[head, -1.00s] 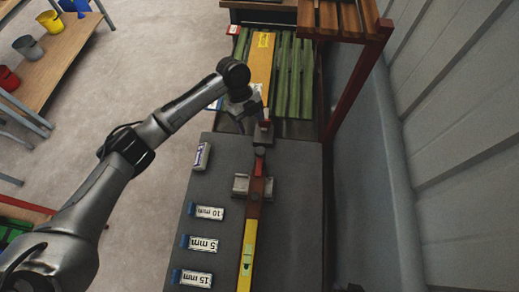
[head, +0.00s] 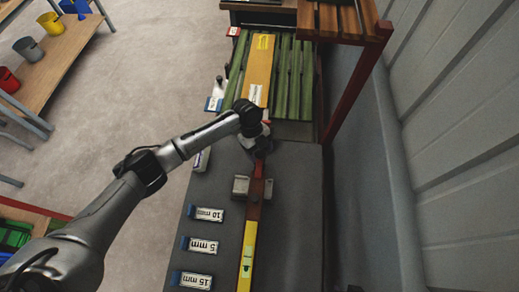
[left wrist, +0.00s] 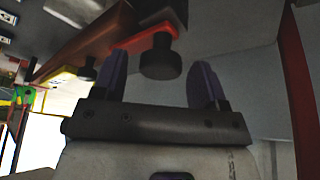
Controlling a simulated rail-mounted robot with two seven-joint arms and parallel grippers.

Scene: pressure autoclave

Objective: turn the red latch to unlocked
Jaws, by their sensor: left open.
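The red latch (left wrist: 152,42) shows in the left wrist view as a red bar with a round black knob (left wrist: 160,60). My left gripper (left wrist: 162,80) is open. Its two dark fingers stand on either side of the knob in that view, with visible gaps; I cannot tell how far the knob reaches between them. In the head view my left gripper (head: 260,148) is over the far end of the dark tabletop and hides most of the latch. My right gripper is not in view.
A dark tabletop (head: 297,215) carries a long yellow and red bar (head: 247,255), a grey block (head: 241,187) and several labelled blocks (head: 200,245) on the left. Green slats (head: 290,80) lie beyond. A red post (head: 352,85) and grey wall stand on the right.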

